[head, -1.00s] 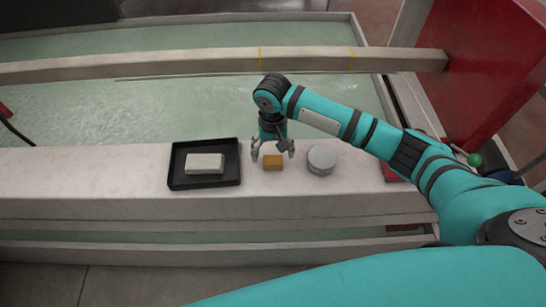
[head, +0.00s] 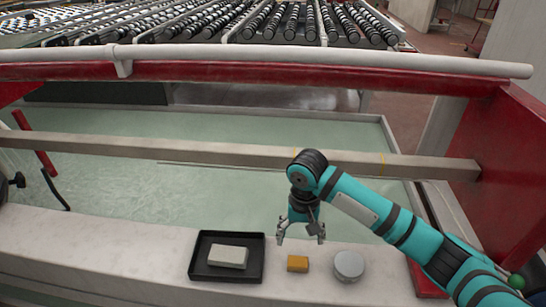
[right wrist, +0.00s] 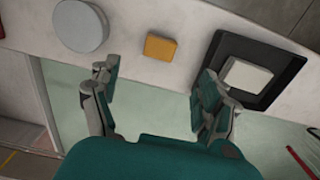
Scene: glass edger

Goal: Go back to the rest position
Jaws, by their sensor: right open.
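My right gripper (head: 301,238) is open and empty, pointing down above the back edge of the pale ledge. It also shows in the right wrist view (right wrist: 155,95), with its two fingers wide apart. A small orange-brown block (head: 298,263) sits on the ledge just in front of it, apart from the fingers; it also shows in the wrist view (right wrist: 160,47). My left gripper is in neither view.
A black tray (head: 197,272) holding a whitish block (head: 228,257) is left of the orange-brown block. A round grey disc (head: 349,265) is to the right. Behind the ledge (head: 110,245) are a pale green basin (head: 120,190), a beam (head: 200,148) and a red frame (head: 510,190).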

